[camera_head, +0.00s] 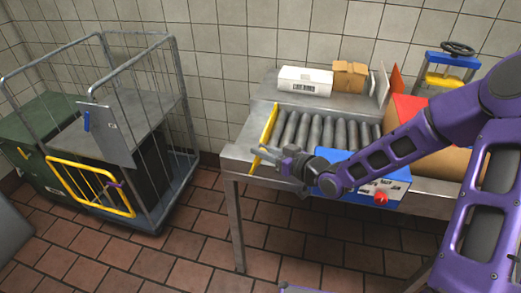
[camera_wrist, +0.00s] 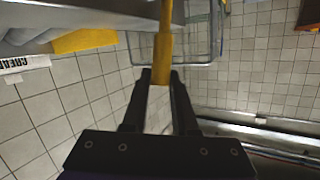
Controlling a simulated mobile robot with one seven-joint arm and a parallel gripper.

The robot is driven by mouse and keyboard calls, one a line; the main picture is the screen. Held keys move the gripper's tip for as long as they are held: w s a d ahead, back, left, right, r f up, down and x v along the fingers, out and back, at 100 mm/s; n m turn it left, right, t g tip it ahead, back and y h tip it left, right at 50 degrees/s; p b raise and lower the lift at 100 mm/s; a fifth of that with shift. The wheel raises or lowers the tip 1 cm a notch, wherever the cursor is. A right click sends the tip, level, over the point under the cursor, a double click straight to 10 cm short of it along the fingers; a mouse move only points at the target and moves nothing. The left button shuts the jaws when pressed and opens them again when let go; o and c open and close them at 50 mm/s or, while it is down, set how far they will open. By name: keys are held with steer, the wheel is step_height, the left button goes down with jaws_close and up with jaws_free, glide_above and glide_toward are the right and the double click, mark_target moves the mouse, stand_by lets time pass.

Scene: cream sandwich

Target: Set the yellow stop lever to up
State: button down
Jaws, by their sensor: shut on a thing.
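The yellow stop lever (camera_head: 266,134) is a long bar across the left end of the roller conveyor. It runs slanted in the head view, from the back edge of the rollers to the table's front edge. My gripper (camera_head: 286,165) is at the near end of this bar, beside the table's front edge. In the wrist view the yellow lever (camera_wrist: 164,45) comes down from the top between the fingertips, and my gripper (camera_wrist: 160,78) is shut on it. The fingers and wrist partly hide the contact in the head view. I cannot tell the lever's exact angle.
The conveyor rollers (camera_head: 330,130) lie right of the lever. A blue control box with a red button (camera_head: 381,198) is at the table's front. A white carton (camera_head: 305,80) and a brown box (camera_head: 350,75) stand behind. A wire cage cart (camera_head: 180,115) stands left, across open floor.

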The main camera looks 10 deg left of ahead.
steer(key=shift+s+f, duration=0.1)
steer(key=shift+f, duration=0.05)
steer(key=c, duration=0.7)
jaws_free()
steer(key=shift+s+d+r, duration=0.1)
steer(key=shift+d+r, duration=0.1)
steer(key=shift+d, duration=0.2)
steer(key=p+v, duration=0.2)
steer(key=v, duration=1.4)
steer(key=shift+s+d, duration=0.2)
steer(key=shift+f, duration=0.1)
